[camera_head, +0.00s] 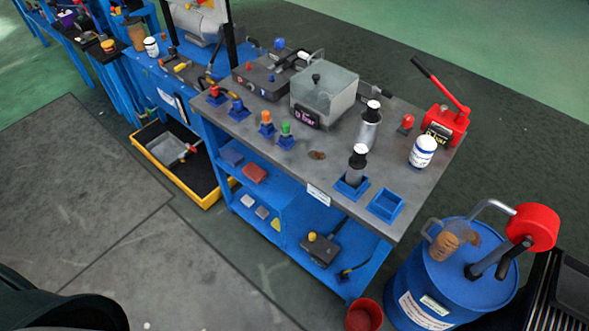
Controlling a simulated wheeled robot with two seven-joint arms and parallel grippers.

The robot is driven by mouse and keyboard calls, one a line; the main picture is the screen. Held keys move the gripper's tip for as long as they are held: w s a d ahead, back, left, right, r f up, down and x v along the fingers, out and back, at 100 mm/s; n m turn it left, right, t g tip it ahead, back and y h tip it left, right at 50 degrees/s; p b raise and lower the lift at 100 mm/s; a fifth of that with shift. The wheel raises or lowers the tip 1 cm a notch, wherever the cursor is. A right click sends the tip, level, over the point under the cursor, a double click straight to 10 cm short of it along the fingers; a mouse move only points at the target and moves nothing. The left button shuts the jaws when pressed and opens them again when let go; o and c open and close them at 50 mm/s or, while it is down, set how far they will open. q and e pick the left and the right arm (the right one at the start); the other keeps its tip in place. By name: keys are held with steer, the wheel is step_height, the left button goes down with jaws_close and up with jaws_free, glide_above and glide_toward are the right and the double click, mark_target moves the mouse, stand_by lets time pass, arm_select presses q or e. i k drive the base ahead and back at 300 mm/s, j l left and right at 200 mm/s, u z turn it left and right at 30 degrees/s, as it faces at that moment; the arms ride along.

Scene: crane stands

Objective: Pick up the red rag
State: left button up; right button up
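The red rag (254,173) looks like a small folded red cloth. It lies flat on the upper shelf of the blue workbench (318,193), below the grey top and near the shelf's left end. A folded blue cloth (231,157) lies just to its left. Neither of my grippers shows in the head view, so I cannot see whether they are open or shut. Nothing touches the red rag from above that I can see.
Small blocks (262,212) lie on the shelf below. A yellow tray (186,183) stands on the floor left of the bench. A blue drum (430,285) and a red bucket (364,315) stand at its right. Floor in front is clear.

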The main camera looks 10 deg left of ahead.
mark_target(252, 171)
steer(key=i+j+z, duration=0.15)
steer(key=j+z, duration=0.6)
steer(key=i+j+z, duration=0.1)
steer(key=j+z, duration=0.4)
steer(key=j, duration=0.4)
steer(key=k+j+z, duration=0.1)
steer(key=j, duration=0.45)
steer(key=j+z, duration=0.15)
steer(key=j, duration=0.4)
steer(key=k+j+z, duration=0.1)
steer(key=j, duration=0.4)
steer(key=k+j, duration=0.1)
steer(key=j, duration=0.7)
steer(key=k+j, duration=0.15)
steer(key=j, duration=0.2)
steer(key=k+j, duration=0.1)
steer(key=j, duration=0.3)
